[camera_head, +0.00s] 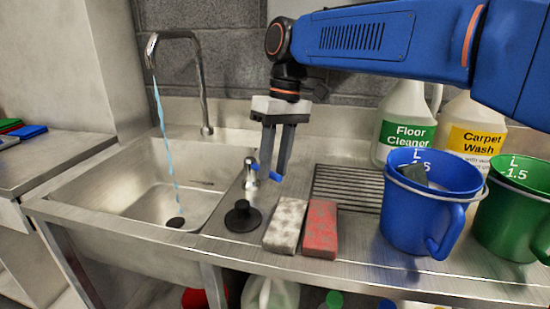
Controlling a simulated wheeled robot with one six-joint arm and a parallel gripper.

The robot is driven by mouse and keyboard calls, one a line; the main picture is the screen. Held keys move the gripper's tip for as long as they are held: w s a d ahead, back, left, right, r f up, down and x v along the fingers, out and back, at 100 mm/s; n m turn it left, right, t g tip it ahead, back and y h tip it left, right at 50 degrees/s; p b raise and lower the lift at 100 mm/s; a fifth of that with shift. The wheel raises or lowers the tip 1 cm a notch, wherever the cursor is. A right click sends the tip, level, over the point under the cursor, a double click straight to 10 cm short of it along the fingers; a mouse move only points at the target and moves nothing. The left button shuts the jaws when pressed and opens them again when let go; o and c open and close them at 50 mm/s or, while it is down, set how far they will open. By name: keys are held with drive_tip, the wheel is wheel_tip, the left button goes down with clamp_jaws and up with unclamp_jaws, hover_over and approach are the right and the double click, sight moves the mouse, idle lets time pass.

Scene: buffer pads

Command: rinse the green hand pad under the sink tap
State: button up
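My gripper (273,176) points down over the counter beside the sink. Its two fingers are apart with nothing clearly held between them. The fingertips are right at the blue lever of a small metal valve (250,172); I cannot tell whether they touch it. The curved tap (202,85) stands behind the sink (130,192), and a thin stream of water (163,130) falls from it into the basin. A green pad (10,123) lies with red and blue pads on the left counter, partly cut off by the picture edge.
A whitish speckled pad (286,225) and a red pad (320,229) lie on the counter near a black stopper (243,217). The blue bucket (415,222), green bucket (510,225) and cleaner bottles (405,122) crowd the right. A drain grate (347,189) is clear.

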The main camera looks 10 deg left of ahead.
wheel_tip(320, 180, up, 17)
drive_tip(key=w+d, duration=0.2)
drive_tip(key=shift+w, duration=0.3)
drive_tip(key=shift+o, duration=0.3)
drive_tip(key=shift+d, duration=0.1)
drive_tip(key=o, duration=0.6)
